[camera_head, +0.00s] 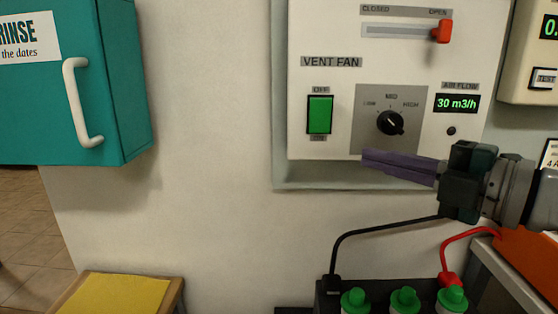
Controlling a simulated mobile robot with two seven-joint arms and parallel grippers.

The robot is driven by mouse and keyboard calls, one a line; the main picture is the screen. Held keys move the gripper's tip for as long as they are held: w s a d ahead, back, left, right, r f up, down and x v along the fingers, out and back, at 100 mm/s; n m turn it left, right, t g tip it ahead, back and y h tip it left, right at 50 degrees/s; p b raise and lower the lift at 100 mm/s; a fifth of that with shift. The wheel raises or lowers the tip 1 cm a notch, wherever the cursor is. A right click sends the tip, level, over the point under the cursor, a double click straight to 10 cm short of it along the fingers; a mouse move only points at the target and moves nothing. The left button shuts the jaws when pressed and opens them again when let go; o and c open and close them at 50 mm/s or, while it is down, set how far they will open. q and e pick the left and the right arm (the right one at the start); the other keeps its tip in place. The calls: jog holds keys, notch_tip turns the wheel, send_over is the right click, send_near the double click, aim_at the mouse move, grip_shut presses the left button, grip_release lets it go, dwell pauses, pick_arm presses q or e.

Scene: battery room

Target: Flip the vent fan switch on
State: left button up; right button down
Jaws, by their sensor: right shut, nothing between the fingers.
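The vent fan switch (320,114) is a green rocker in a dark frame on the white panel (310,30), with an OFF label above it and a small label below it, too blurred to read surely. The switch looks green and bright; which way it is tipped is hard to tell. My right gripper (366,160) comes in from the right with its purple fingers shut and empty. Its tips point left, at the panel's lower edge, below and to the right of the switch and apart from it. My left gripper is not in view.
A dial (390,123), a red slider (442,31) at OPEN and an air flow display (457,103) reading 30 m3/h share the panel. Below are green-capped battery cells (404,300) with black and red cables. A teal cabinet (125,90) hangs left; bare wall lies between.

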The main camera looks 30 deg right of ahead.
jog(key=shift+v, duration=1.35)
jog(key=shift+f, duration=0.1)
